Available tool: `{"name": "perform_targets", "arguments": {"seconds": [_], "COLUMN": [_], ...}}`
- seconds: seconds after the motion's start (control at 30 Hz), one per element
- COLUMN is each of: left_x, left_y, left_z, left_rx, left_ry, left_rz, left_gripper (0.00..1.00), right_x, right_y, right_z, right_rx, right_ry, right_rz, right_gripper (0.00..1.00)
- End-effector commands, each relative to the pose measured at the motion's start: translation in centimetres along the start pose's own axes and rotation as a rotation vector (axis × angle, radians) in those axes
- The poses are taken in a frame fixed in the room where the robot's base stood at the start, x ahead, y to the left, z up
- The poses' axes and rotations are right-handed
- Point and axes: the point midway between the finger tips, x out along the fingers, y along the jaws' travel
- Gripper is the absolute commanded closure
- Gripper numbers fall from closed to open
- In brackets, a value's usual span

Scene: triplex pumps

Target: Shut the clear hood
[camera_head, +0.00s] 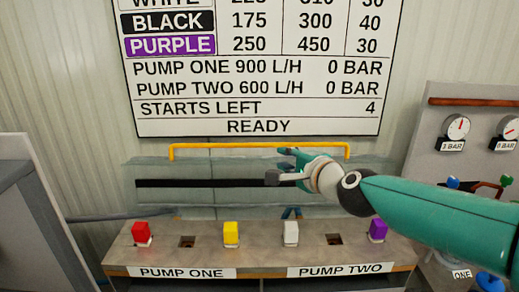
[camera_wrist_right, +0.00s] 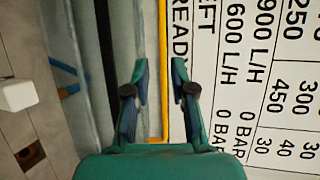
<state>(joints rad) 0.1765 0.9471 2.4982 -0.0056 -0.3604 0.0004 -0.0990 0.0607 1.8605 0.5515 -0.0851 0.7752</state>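The clear hood (camera_head: 150,168) is a see-through panel behind the row of coloured blocks, below the sign. A yellow handle bar (camera_head: 230,145) runs along its top; the bar also shows in the right wrist view (camera_wrist_right: 163,60). The hood appears raised at the back, with the blocks in front uncovered. My right gripper (camera_head: 279,165) is near the right part of the yellow bar. In the right wrist view its two fingers (camera_wrist_right: 160,72) are apart, with the bar between them in the picture. I cannot tell whether they touch it. My left gripper is not in view.
The bench (camera_head: 260,258) carries red (camera_head: 140,233), yellow (camera_head: 231,232), white (camera_head: 291,233) and purple (camera_head: 377,230) blocks and two dark square holes. A sign (camera_head: 260,75) reading READY hangs behind. A gauge panel (camera_head: 480,130) stands right, a grey cabinet (camera_head: 40,190) left.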

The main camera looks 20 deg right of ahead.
Motion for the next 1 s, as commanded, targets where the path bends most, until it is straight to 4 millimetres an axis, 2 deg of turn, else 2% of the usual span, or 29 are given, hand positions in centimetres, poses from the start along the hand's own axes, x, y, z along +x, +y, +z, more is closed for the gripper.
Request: {"name": "perform_targets", "arguments": {"seconds": [0.13, 0.27, 0.73, 1.0], "left_x": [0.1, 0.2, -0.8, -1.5], "left_y": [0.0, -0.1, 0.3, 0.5], "left_z": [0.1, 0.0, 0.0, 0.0], "left_rx": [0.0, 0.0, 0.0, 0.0], "left_ry": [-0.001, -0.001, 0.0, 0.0], "left_rz": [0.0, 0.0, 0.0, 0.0], "left_gripper": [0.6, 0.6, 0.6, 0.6], "right_x": [1.1, 3.1, 12.8, 15.6], "right_y": [-0.1, 0.0, -0.1, -0.1], "right_z": [-0.5, -0.8, -1.3, -1.4], "right_rx": [0.006, 0.006, 0.006, 0.006], "right_ry": [0.01, 0.015, 0.021, 0.021], "right_rz": [-0.003, -0.001, -0.001, -0.002], "right_gripper": [0.76, 0.76, 0.76, 0.76]}}
